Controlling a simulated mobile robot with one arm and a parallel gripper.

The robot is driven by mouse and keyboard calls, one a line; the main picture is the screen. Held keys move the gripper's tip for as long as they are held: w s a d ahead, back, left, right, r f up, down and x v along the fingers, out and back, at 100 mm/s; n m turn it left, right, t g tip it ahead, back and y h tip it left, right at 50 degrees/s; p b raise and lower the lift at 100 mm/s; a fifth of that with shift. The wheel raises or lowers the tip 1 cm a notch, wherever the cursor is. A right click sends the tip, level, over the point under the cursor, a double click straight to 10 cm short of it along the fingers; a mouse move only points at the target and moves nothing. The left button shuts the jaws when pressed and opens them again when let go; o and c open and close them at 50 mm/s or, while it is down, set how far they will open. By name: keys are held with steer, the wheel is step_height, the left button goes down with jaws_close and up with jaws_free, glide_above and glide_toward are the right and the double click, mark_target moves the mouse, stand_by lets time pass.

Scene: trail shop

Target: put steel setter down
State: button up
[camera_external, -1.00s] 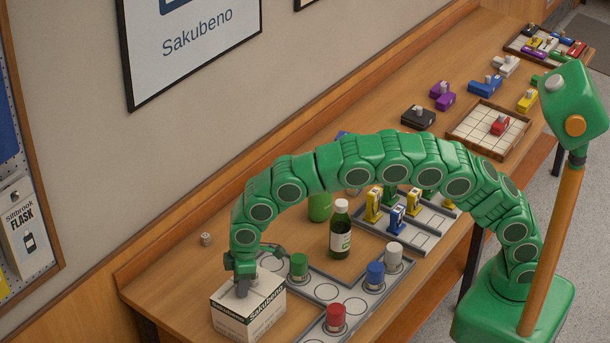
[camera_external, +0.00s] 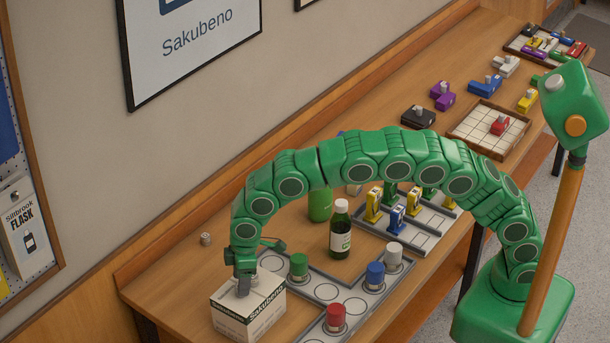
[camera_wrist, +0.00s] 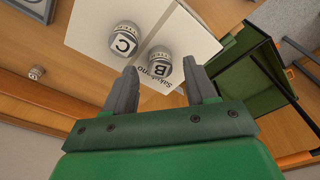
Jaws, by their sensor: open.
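A white Sakubeno box (camera_external: 262,318) stands at the table's near left end. I cannot tell which is called the setter. My gripper (camera_external: 243,293) points down over the box. In the wrist view my gripper (camera_wrist: 160,72) is open, with the B piece between its fingertips and the C piece just beyond. Contact with the B piece cannot be made out. In the external view the gripper largely hides both pieces.
Another small steel piece (camera_external: 205,239) stands on the table by the wall. A grey tray (camera_external: 327,292) with green, red, blue and white pegs lies right of the box. A dark green bottle (camera_external: 340,232) stands behind. Bare table lies left of the box.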

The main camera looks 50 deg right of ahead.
step_height(320, 180, up, 10)
steer(key=shift+s+d+r, duration=0.15)
steer(key=shift+s+d, duration=0.2)
steer(key=shift+d, duration=0.1)
